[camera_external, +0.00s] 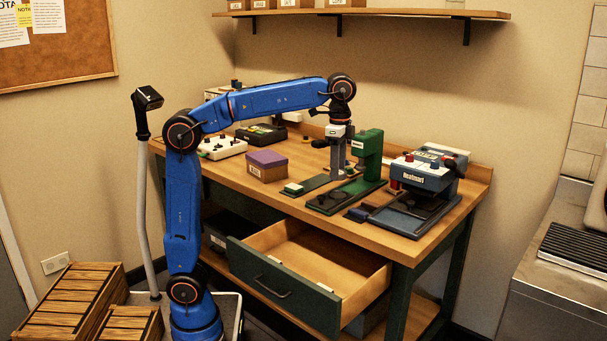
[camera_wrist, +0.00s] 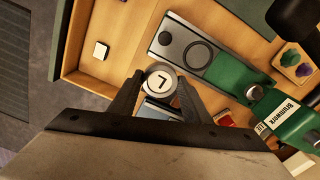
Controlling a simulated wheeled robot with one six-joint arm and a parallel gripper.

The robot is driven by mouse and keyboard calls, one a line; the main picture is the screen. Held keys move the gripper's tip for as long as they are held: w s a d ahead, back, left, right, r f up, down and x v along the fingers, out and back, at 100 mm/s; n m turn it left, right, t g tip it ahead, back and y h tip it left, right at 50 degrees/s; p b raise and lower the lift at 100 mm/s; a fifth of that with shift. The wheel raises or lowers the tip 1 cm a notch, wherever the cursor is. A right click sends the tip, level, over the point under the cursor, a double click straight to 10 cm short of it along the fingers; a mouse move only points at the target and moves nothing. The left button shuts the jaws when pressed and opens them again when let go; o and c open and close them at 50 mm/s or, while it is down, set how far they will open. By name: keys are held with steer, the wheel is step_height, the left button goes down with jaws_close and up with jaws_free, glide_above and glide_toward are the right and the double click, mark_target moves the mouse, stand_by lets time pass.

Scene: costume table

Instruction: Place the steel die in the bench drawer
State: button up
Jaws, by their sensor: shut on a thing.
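The steel die (camera_wrist: 161,74) is a round, pale metal piece with a dark L-like mark on its face. My gripper (camera_wrist: 160,98) is shut on it, with dark fingers on either side in the wrist view. The bench drawer (camera_external: 283,289) is pulled open at the front of the bench, with a dark green front and a bare wood inside. In the wrist view the drawer (camera_wrist: 92,75) lies left of the die.
A purple-topped box (camera_external: 267,166) sits further left. Small pale pieces lie in the otherwise mostly empty drawer.

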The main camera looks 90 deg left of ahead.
mark_target(295, 270)
steer(key=s+d+f, duration=0.7)
steer(key=f, duration=0.3)
steer(key=s+d+f, duration=0.7)
steer(key=f, duration=0.2)
steer(key=shift+n, duration=0.3)
step_height(295, 270, down, 10)
steer(key=shift+s+a, duration=0.1)
steer(key=o, duration=1.3)
steer(key=shift+f, duration=0.15)
step_height(295, 270, up, 12)
steer(key=shift+r, duration=0.2)
